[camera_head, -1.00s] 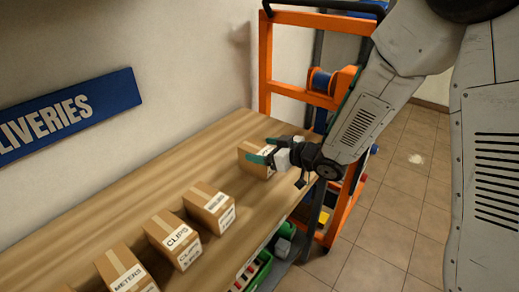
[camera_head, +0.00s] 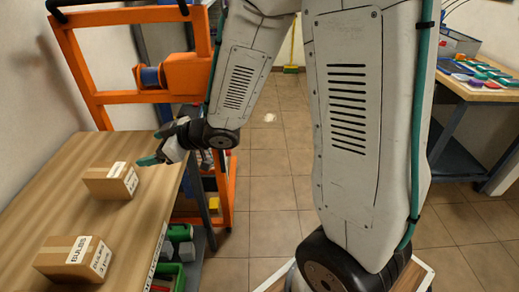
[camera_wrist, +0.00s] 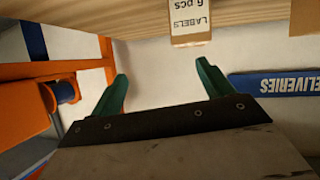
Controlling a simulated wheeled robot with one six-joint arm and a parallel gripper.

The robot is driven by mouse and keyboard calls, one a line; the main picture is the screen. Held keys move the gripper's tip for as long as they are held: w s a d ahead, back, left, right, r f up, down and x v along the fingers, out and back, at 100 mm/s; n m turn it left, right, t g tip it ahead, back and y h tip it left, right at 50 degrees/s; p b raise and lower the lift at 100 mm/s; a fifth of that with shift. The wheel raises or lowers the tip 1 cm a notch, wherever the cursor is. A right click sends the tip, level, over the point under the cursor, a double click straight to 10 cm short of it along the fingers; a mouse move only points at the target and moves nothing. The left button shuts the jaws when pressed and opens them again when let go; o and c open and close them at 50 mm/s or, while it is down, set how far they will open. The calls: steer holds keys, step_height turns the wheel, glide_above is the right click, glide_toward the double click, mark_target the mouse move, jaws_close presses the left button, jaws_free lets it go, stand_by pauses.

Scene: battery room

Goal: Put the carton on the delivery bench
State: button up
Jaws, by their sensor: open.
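A brown carton (camera_head: 112,182) sits flat on the wooden delivery bench (camera_head: 105,222), near its far end. Its label is too small to read in the head view. In the wrist view, which is upside down, a carton (camera_wrist: 190,25) labelled "LABELS 6 pcs" rests on the bench (camera_wrist: 130,18). My gripper (camera_head: 157,147) is open and empty, up and to the right of the far carton in the head view. Its green fingers (camera_wrist: 160,80) hold nothing in the wrist view, and the carton stands apart from them.
A second carton (camera_head: 75,258) marked "BULBS" stands nearer on the bench. An orange rack (camera_head: 130,97) stands beyond the bench end. Green bins (camera_head: 178,252) sit below the bench edge. A blue "DELIVERIES" sign (camera_wrist: 275,84) hangs on the wall. Tiled floor (camera_head: 275,190) is clear; another workbench (camera_head: 485,95) stands right.

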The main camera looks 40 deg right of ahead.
steer(key=s+d+r+m+g+h, duration=0.1)
steer(key=s+d+r+m+h, duration=0.35)
steer(key=d, duration=0.35)
steer(key=s+d+r+m+g+h, duration=0.2)
steer(key=s+d+r+m+h, duration=0.1)
steer(key=s+d+h, duration=0.3)
steer(key=s+r+m+g+y, duration=0.1)
steer(key=s+g, duration=0.2)
steer(key=s, duration=0.6)
steer(key=s+a+r+m+g+y, duration=0.1)
steer(key=s+r+g, duration=0.1)
steer(key=s, duration=0.8)
steer(key=shift+r+g, duration=0.15)
steer(key=shift+g, duration=0.35)
steer(key=shift+s+a, duration=0.1)
